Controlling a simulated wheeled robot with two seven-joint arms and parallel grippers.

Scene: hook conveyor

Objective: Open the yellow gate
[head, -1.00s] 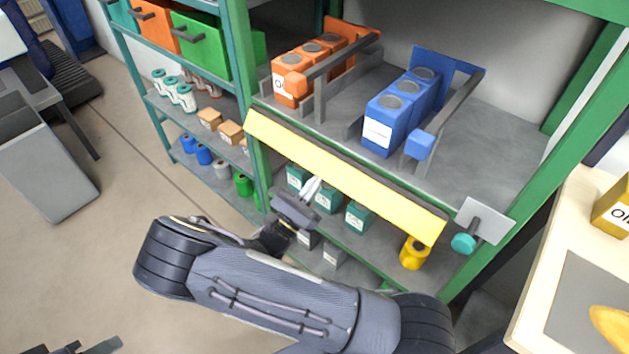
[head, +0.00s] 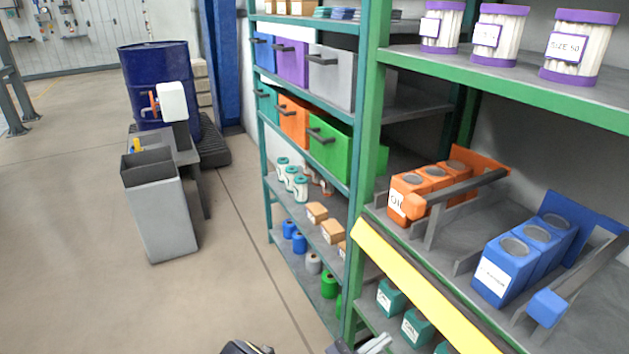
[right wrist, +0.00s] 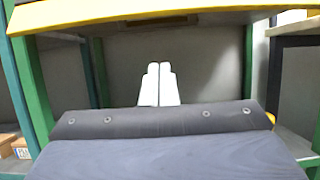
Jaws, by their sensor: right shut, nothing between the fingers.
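The yellow gate (head: 430,290) is a long flat yellow bar along the front edge of the shelf that bears the orange and blue containers. Its right end is cut off by the bottom of the head view. In the right wrist view the yellow gate (right wrist: 100,12) spans the top of the picture. My right gripper (head: 374,345) shows at the bottom edge of the head view, left of and below the bar. In the right wrist view my right gripper (right wrist: 159,85) is shut and empty, its pale fingertips together below the bar. My left gripper is out of view.
Orange containers (head: 408,188) and blue containers (head: 505,270) stand behind the gate. Green shelf posts (head: 372,120) flank the bay. Teal boxes (head: 415,326) sit on the shelf below. A grey bin (head: 160,215) stands at left; floor between is clear.

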